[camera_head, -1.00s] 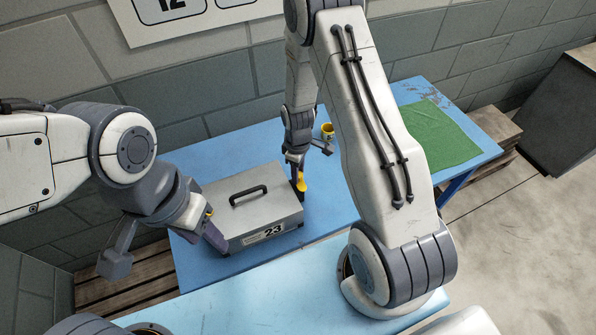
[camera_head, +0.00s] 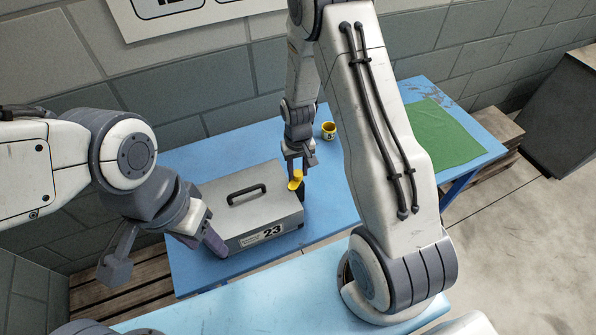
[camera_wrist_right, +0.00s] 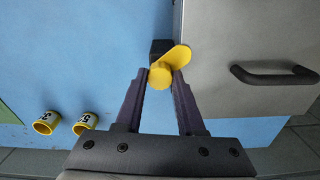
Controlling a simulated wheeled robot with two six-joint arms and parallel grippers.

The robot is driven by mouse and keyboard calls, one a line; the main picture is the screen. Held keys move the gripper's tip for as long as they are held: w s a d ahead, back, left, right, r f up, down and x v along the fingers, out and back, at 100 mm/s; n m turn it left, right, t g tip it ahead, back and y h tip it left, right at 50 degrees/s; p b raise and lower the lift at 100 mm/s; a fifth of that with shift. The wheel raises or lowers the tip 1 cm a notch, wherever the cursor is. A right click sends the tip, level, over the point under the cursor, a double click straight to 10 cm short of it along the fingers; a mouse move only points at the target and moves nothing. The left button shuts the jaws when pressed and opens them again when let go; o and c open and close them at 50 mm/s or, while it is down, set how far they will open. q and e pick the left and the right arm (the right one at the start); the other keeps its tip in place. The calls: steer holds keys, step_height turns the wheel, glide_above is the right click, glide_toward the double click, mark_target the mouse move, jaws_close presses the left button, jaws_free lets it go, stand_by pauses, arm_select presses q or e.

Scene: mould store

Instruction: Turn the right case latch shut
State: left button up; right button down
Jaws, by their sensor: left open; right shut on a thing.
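The grey case (camera_head: 228,213) with a black handle and a "23" label stands on the blue table; its lid also shows in the right wrist view (camera_wrist_right: 235,85). The yellow right latch (camera_head: 296,180) sits at the case's right side. In the right wrist view, my right gripper (camera_wrist_right: 162,75) is shut on the latch's round knob (camera_wrist_right: 160,73), and the latch's tab points up and right, over the case's edge. My left gripper (camera_head: 212,242) is by the case's front left corner and open; whether it touches the case cannot be told. The left side is partly hidden behind it.
A green mat (camera_head: 438,133) lies on the table's right part. The wall is close behind the table.

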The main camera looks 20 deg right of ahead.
mark_target(298, 172)
steer(key=m, duration=0.3)
steer(key=shift+w+m+b, duration=0.1)
steer(key=shift+m+b, duration=0.2)
steer(key=shift+b, duration=0.1)
steer(key=shift+r+m+b, duration=0.1)
steer(key=shift+m+b, duration=0.2)
steer(key=shift+m, duration=1.6)
steer(key=c, duration=0.5)
jaws_free()
steer(key=shift+r+b, duration=1.05)
steer(key=shift+r, duration=4.15)
